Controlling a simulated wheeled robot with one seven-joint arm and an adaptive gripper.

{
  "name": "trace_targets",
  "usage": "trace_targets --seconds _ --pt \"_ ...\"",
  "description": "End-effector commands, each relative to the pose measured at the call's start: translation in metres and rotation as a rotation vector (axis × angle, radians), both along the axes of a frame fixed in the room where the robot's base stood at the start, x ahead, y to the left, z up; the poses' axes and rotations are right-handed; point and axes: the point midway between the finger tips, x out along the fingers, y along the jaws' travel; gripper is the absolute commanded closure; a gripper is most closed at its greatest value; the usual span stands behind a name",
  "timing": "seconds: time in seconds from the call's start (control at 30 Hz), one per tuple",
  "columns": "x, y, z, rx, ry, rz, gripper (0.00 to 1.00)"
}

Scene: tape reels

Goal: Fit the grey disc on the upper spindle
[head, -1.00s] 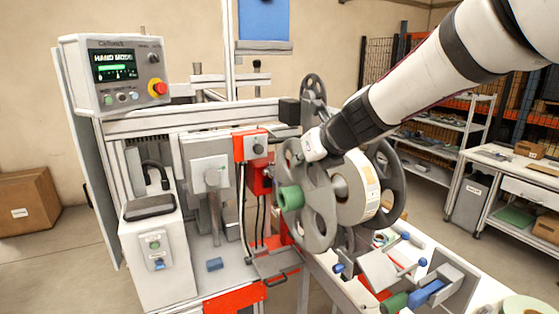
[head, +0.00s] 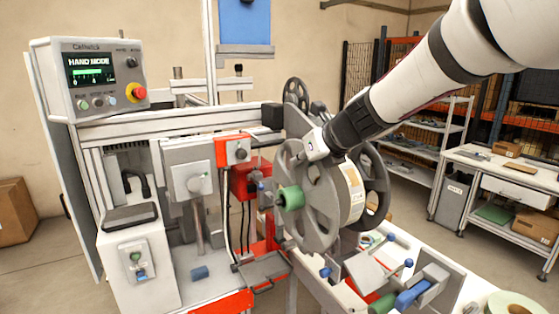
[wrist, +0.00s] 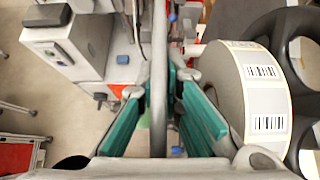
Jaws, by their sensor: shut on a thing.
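In the wrist view the disc (wrist: 158,70) is edge-on between my green finger pads. A label reel (head: 354,190) stands just right of the disc; it also shows in the wrist view (wrist: 232,85), with a gap between it and the disc. The upper spindle is hidden behind the disc and reel, so I cannot tell whether the disc is on it.
A dark spoked wheel (head: 382,185) is behind the reel. A red block (head: 233,151) and machine frame stand left of the disc. Below right are a blue-handled clamp (head: 412,293) and another green cylinder (head: 383,304). A control panel (head: 95,78) is upper left.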

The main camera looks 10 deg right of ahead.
Motion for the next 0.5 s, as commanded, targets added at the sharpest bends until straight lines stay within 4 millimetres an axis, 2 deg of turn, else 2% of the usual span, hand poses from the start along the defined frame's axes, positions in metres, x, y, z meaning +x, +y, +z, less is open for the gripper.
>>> trace_targets --seconds 0.27,0.5 --pt "0.003 -0.007 0.000 0.000 -0.001 -0.001 1.00" --pt "0.008 -0.022 0.001 0.000 -0.002 -0.002 1.00"
